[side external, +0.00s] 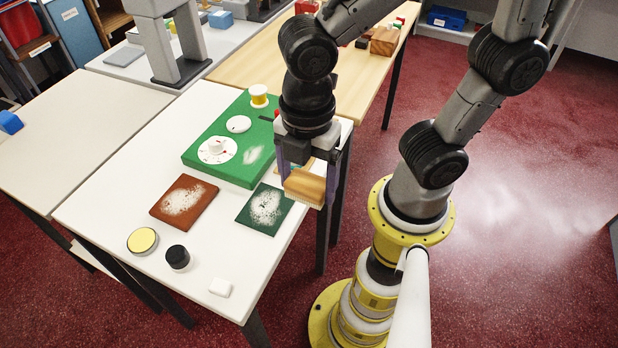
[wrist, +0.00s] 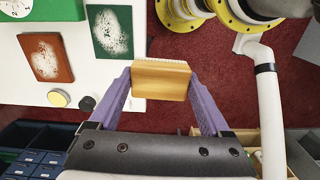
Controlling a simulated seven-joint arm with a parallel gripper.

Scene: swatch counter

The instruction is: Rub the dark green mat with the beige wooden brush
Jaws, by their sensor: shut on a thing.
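The dark green mat (side external: 265,209) lies flat on the white table, with a white powdery patch on its middle. It also shows at the top of the wrist view (wrist: 111,32). My gripper (side external: 303,180) is shut on the beige wooden brush (side external: 306,187), which sits between its purple fingers. In the wrist view the brush (wrist: 161,80) has a pale bristle edge along its far side. The brush is held in the air to the right of the mat, apart from it, near the table's right edge.
A rust-brown mat (side external: 184,201) with white powder lies left of the green mat. A green box (side external: 212,160) with dials stands behind. A yellow-topped tin (side external: 142,240), a black knob (side external: 177,257) and a white block (side external: 220,287) sit nearer the front.

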